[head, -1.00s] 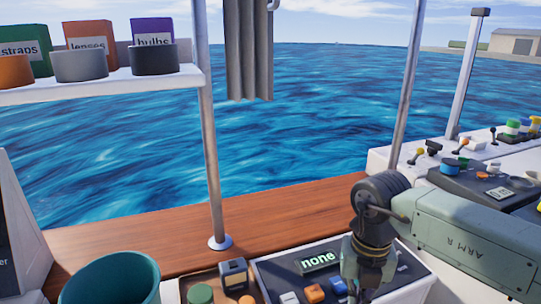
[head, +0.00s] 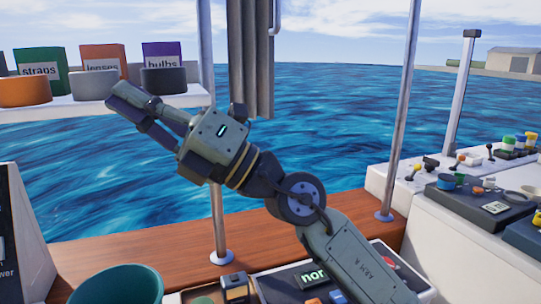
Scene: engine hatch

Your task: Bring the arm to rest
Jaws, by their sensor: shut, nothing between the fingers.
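My arm (head: 350,255) reaches up and to the left from the lower right of the head view.
A white shelf (head: 60,112) holds an orange cup (head: 25,91), a grey cup (head: 82,85), a dark cup (head: 164,81) and labelled boxes. A metal post (head: 218,215) stands behind my arm. A teal bin (head: 118,285) and a control panel (head: 270,290) are below.

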